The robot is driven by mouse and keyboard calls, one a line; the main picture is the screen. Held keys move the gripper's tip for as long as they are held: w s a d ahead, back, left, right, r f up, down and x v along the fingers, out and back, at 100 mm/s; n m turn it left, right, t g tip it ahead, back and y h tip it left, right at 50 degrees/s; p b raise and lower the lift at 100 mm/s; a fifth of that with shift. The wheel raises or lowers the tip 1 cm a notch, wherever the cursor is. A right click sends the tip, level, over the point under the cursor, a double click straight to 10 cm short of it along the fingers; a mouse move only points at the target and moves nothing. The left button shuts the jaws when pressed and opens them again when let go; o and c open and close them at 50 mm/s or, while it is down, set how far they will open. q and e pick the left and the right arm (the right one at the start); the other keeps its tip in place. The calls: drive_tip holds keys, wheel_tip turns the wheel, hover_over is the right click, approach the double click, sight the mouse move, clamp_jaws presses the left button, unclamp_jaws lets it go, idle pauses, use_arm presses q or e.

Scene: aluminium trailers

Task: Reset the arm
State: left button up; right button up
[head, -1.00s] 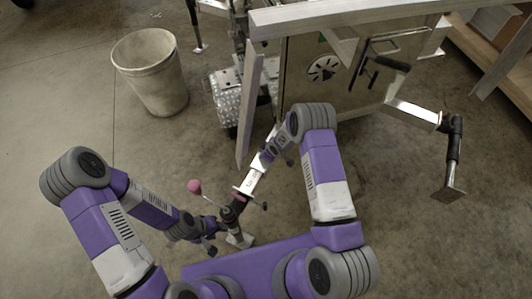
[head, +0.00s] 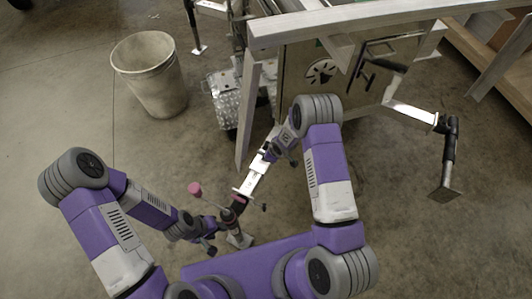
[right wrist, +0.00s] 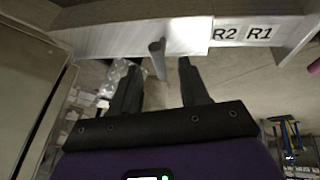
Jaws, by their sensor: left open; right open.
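My right gripper (head: 272,156) is at the upper end of a pale metal bar (head: 252,184) in the head view. In the right wrist view its two dark fingers (right wrist: 158,90) are open. A grey peg (right wrist: 158,58) appears between them, below a pale beam (right wrist: 120,38) labelled R2 and R1. Nothing is visibly gripped.
The aluminium trailer frame (head: 340,24) with a dark-handled panel (head: 305,95) stands ahead. A second jack leg (head: 449,165) stands right. A grey bin (head: 151,75) stands upper left. The concrete floor is clear at left and lower right.

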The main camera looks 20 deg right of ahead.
drive_tip(key=shift+v, duration=0.75)
drive_tip(key=s+a+r+m+g+p, duration=0.1)
drive_tip(key=s+m, duration=0.3)
drive_tip(key=s, duration=0.4)
drive_tip(key=s+a+r+m+g+y, duration=0.1)
drive_tip(key=s+a+m, duration=0.3)
drive_tip(key=s, duration=0.5)
drive_tip(key=s+a+r+m+g+y+p, duration=0.1)
drive_tip(key=s+m, duration=0.3)
drive_tip(key=s, duration=0.4)
drive_tip(key=shift+s+a+r+m+g+p, duration=0.2)
drive_tip(key=shift+a+r+m+g+p, duration=0.1)
drive_tip(key=shift+a+r+g, duration=0.3)
drive_tip(key=shift+a, duration=0.1)
